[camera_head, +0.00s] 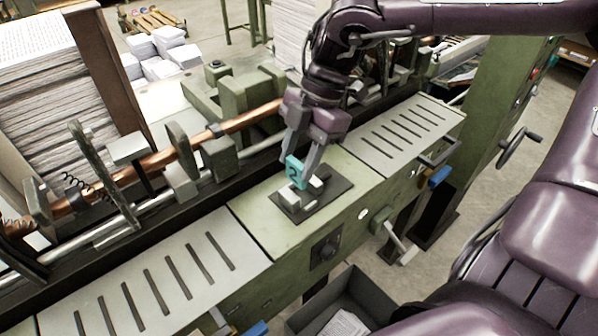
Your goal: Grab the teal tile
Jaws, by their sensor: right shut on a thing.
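The teal tile (296,172) stands upright between the fingertips of my right gripper (298,160). It has a dark mark on its face that looks like a "2". My right gripper is shut on it from above, over a dark square mat (328,193) on the green machine top. Light grey blocks (309,191) lie on the mat beside and below the tile. I cannot tell whether the tile's lower edge touches the mat. My left gripper is not in view.
Slotted grey plates lie left (160,280) and right (400,130) of the mat. A copper-coloured rod (187,147) and upright guides run behind. A dark bin (345,300) stands below the front edge. Paper stacks (40,80) stand at the back left.

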